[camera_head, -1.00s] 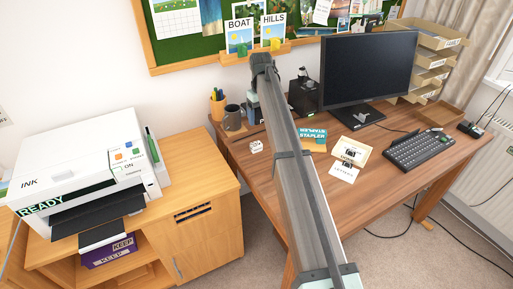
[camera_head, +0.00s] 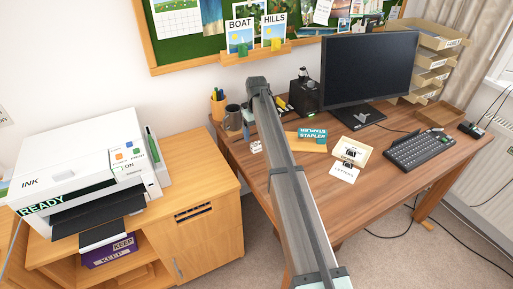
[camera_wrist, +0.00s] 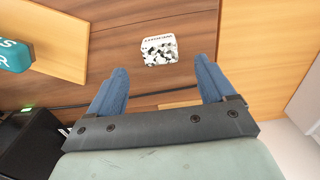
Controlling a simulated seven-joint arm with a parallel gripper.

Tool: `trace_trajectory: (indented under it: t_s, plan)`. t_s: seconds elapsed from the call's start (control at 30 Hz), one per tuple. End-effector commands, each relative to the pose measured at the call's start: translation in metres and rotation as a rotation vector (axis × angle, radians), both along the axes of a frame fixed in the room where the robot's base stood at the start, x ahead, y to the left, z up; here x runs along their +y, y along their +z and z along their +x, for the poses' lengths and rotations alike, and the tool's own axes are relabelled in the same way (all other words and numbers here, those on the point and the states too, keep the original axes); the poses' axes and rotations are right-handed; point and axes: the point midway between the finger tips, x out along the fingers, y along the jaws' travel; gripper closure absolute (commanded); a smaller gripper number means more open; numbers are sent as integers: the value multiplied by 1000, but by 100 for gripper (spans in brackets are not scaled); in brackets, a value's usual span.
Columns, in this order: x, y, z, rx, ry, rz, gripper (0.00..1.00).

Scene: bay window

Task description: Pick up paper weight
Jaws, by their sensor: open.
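The paper weight is a small white block with dark speckles and lettering on one edge; it sits on the desk in the wrist view (camera_wrist: 159,52). In the head view the small white block (camera_head: 255,147) is on the desk's left part, partly covered by my arm. My gripper (camera_wrist: 160,80) is open and empty, with its two blue fingers pointing towards the block. The block lies beyond the fingertips, roughly centred between them and apart from both. In the head view the gripper is mostly hidden behind my arm.
A teal stapler box (camera_head: 312,134) on a wooden board lies to the right. A grey mug (camera_head: 233,118) and pen pot (camera_head: 218,103) stand behind the block. A black box (camera_head: 304,96), monitor (camera_head: 366,70) and keyboard (camera_head: 420,150) are further right. The printer cabinet (camera_head: 205,180) is left.

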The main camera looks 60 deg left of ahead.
Motion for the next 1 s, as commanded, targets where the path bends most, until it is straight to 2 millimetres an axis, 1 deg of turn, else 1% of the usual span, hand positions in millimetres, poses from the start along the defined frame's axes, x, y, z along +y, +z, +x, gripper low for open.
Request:
trace_trajectory:
  t_s: [0.33, 0.43, 0.6, 0.67, 1.0]
  plan:
    - [-1, -42, 0, 0, 0, -1, 17]
    - [-1, -47, 0, 0, 0, 0, 17]
    - [-1, -47, 0, -1, 0, 0, 17]
    - [-1, -47, 0, -1, 0, 0, 22]
    - [-1, -46, 0, 0, 0, 0, 54]
